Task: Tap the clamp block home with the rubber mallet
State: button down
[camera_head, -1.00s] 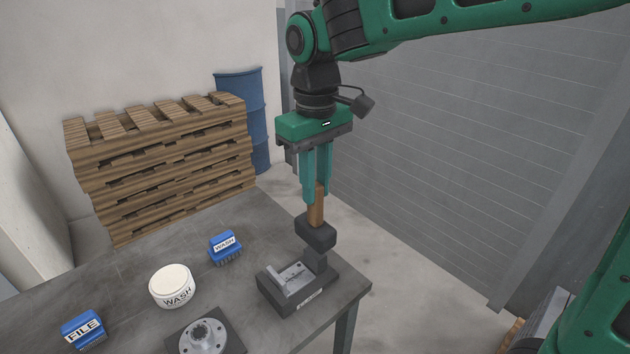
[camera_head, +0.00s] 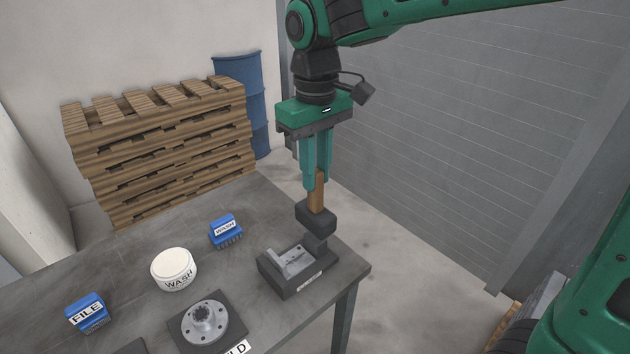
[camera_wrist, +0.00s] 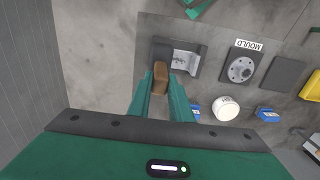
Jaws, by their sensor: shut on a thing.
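My gripper (camera_head: 316,186) is shut on the wooden handle of the rubber mallet (camera_head: 315,219), which hangs upright with its black head down. The mallet head is right above the grey clamp block (camera_head: 317,244) at the right end of a dark fixture (camera_head: 290,284). Head and block look touching or nearly so; I cannot tell which. How far the block is seated is unclear. The fixture also shows there (camera_wrist: 188,67).
Left of the fixture on the table are a blue WASH brush (camera_head: 225,231), a white WASH tub (camera_head: 174,269), a round mould part (camera_head: 205,323) on a dark plate and a blue FILE block (camera_head: 87,312). Pallets (camera_head: 160,150) and a blue drum (camera_head: 240,90) stand behind.

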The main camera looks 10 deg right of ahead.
jog(key=shift+r, duration=0.45)
jog(key=shift+r, duration=2.55)
